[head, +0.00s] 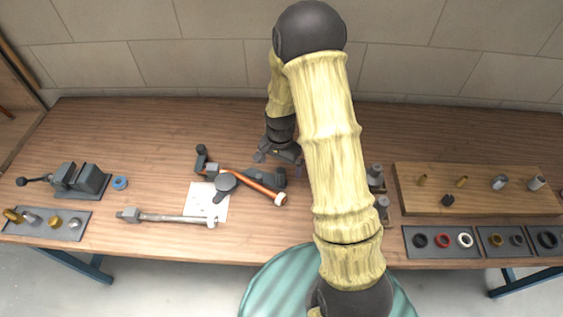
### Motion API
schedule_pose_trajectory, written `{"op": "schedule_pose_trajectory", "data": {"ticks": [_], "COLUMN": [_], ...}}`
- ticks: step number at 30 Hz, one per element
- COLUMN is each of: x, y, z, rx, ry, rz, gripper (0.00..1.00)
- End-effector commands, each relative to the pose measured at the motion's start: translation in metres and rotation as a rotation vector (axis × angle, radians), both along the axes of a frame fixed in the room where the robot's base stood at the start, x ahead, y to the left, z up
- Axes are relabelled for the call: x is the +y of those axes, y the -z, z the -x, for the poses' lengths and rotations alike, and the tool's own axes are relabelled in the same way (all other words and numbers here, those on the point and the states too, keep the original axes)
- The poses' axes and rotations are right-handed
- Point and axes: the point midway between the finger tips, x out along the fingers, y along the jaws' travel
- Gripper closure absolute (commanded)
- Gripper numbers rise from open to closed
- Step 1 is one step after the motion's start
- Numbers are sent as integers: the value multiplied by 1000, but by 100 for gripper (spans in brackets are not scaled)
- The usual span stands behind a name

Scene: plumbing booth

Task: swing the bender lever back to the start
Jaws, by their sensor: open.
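The pipe bender has a dark round former (226,182) and sits on the table left of the middle, over a white paper sheet (208,203). A copper pipe (262,188) runs across it, with a pale ring at its right end. A dark bar (270,178) reaches right from the former behind the pipe and looks like the lever; I cannot be sure. A dark upright piece (201,155) stands at the back left of the bender. My gripper (279,157) is open, just behind the bar's right end; I cannot tell whether it touches.
A vise (80,180) and a fittings tray (85,224) are at left. A wooden board (480,205) with fittings and dark trays stand at right. My arm hides the table's middle right.

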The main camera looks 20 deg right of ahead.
Motion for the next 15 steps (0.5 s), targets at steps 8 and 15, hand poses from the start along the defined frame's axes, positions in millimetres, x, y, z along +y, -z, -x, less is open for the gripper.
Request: {"op": "schedule_pose_trajectory", "data": {"ticks": [8, 15], "x": [0, 0], "y": [26, 43], "z": [0, 0], "rx": [-1, 0], "ry": [1, 2], "rz": [-1, 0], "gripper": [0, 0]}}
